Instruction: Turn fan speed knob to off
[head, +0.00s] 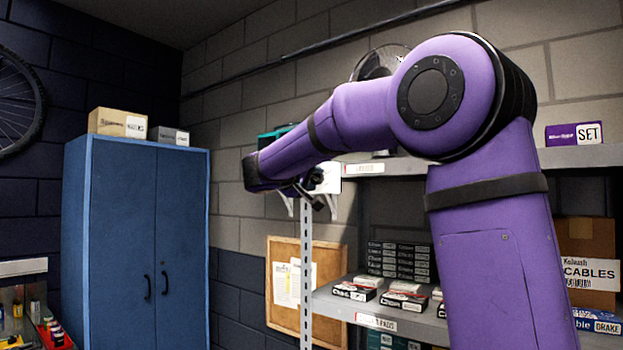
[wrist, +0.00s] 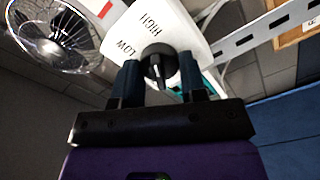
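The fan speed knob (wrist: 157,64) is black and round with a narrow raised grip. It sits on a white control panel (wrist: 185,35) printed HIGH and LOW; no OFF mark is readable. My gripper (wrist: 158,78) has its two fingers apart, one on each side of the knob, with a small gap to its raised grip. The wire-caged fan (wrist: 62,32) shows at upper left in the wrist view. In the head view the fan (head: 378,62) is partly behind my arm. There my gripper (head: 312,192) is at the white panel (head: 328,179), and the knob is hidden.
A lower shelf (head: 385,318) holds several small boxes. A cork board (head: 282,300) hangs on the wall. A blue cabinet (head: 135,240) stands left, with open air between it and my arm.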

